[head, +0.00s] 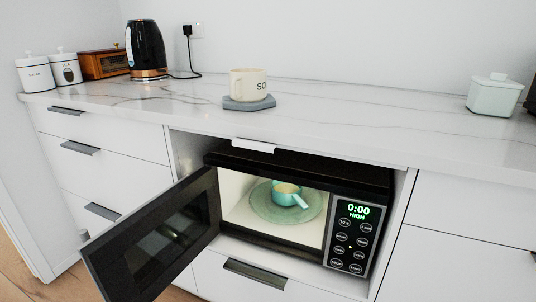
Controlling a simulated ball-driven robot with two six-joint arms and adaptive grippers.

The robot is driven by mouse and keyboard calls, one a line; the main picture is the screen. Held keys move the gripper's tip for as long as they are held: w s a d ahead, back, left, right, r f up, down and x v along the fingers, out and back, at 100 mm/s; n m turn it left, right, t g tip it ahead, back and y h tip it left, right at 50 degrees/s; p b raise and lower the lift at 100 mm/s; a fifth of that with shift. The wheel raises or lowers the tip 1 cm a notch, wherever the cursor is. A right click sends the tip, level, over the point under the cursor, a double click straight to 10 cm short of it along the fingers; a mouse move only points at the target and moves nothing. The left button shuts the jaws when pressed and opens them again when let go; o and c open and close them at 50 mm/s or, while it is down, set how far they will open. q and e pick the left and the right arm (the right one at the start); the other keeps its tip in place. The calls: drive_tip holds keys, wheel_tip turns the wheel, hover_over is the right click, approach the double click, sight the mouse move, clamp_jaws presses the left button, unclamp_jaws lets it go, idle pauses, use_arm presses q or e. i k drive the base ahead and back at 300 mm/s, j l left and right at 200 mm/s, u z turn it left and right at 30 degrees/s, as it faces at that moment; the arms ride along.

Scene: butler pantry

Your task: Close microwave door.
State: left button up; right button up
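The black microwave (300,166) sits in an open niche under the countertop. Its door (152,240) is hinged on the left and stands wide open, swung out toward me and to the left. Inside, a small teal pot or cup (289,194) rests on the glass turntable (258,200). The control panel (356,238) at the right shows 0:00 HIGH in green. Neither of my grippers is in view.
The marble countertop (330,116) holds a mug (248,83) on a grey coaster (248,104), a black kettle (146,46), canisters (66,68), a wooden radio (102,63) and a lidded white dish (494,97). White drawers with dark handles flank the niche. The open door overlaps the left drawers.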

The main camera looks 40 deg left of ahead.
sight(135, 258)
drive_tip(key=k+j, duration=0.1)
drive_tip(key=j, duration=0.3)
drive_tip(key=k+j, duration=0.15)
drive_tip(key=j, duration=0.3)
drive_tip(key=k+j, duration=0.1)
drive_tip(key=j, duration=0.3)
drive_tip(key=k+j, duration=0.15)
drive_tip(key=j, duration=0.25)
drive_tip(key=k+j, duration=0.1)
drive_tip(key=j, duration=0.35)
drive_tip(key=k+j, duration=0.15)
drive_tip(key=j, duration=0.25)
drive_tip(key=k+j, duration=0.1)
drive_tip(key=j, duration=0.3)
drive_tip(key=j+z, duration=0.15)
